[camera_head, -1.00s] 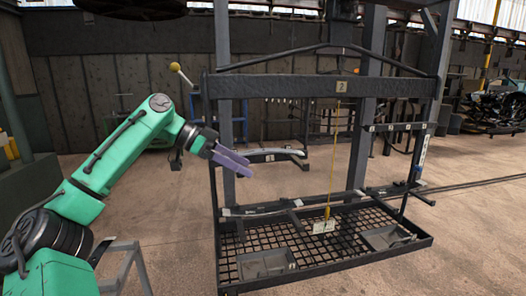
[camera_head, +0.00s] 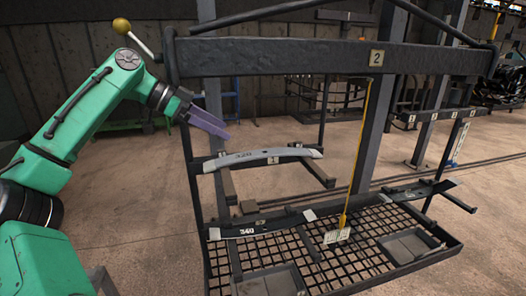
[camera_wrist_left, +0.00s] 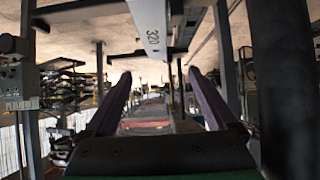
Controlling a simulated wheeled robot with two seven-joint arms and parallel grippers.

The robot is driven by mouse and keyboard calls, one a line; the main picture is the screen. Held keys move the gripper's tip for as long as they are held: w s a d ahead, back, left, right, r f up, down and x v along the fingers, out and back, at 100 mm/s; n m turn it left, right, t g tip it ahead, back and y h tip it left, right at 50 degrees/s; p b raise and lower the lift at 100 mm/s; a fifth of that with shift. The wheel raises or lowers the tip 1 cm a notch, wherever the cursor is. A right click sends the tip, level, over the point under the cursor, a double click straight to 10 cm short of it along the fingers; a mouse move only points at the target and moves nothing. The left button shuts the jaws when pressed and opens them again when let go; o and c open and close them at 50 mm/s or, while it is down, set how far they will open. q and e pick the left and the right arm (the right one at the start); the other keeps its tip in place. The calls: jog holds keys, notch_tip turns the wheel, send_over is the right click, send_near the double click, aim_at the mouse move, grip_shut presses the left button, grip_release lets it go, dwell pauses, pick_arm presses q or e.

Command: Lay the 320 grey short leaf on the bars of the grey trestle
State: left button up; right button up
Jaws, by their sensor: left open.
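The grey short leaf marked 320 (camera_head: 276,154) lies across the support arms of the black rack, curved and roughly level. Its 320 end also shows at the top of the left wrist view (camera_wrist_left: 150,32). My left gripper (camera_head: 207,122), with purple fingers, is open and empty, above and to the left of the leaf and apart from it. In the left wrist view the fingers (camera_wrist_left: 158,100) stand wide apart with nothing held. A grey bar (camera_head: 103,281) shows at the lower left edge; I cannot tell whether it belongs to the grey trestle. My right gripper is out of view.
The rack's top beam (camera_head: 290,55) carries a 2 plate and runs close beside my left gripper. A dark leaf marked 340 (camera_head: 240,231) lies lower, above the mesh base (camera_head: 365,268). A yellow rod (camera_head: 360,150) hangs in front. A yellow ball on a stick (camera_head: 122,26) stands behind my arm.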

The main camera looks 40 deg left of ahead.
aim_at(264, 152)
pick_arm(q)
jog(key=p+x, duration=0.3)
jog(key=x, duration=0.6)
jog(key=shift+d+r, duration=0.15)
jog(key=p+x, duration=0.4)
jog(key=x, duration=0.1)
jog(key=shift+s+d, duration=0.3)
jog(key=shift+s, duration=0.05)
jog(key=shift+w+f, duration=0.15)
jog(key=shift+f, duration=0.15)
jog(key=c, duration=1.3)
grip_shut()
jog(key=shift+a+r, duration=0.1)
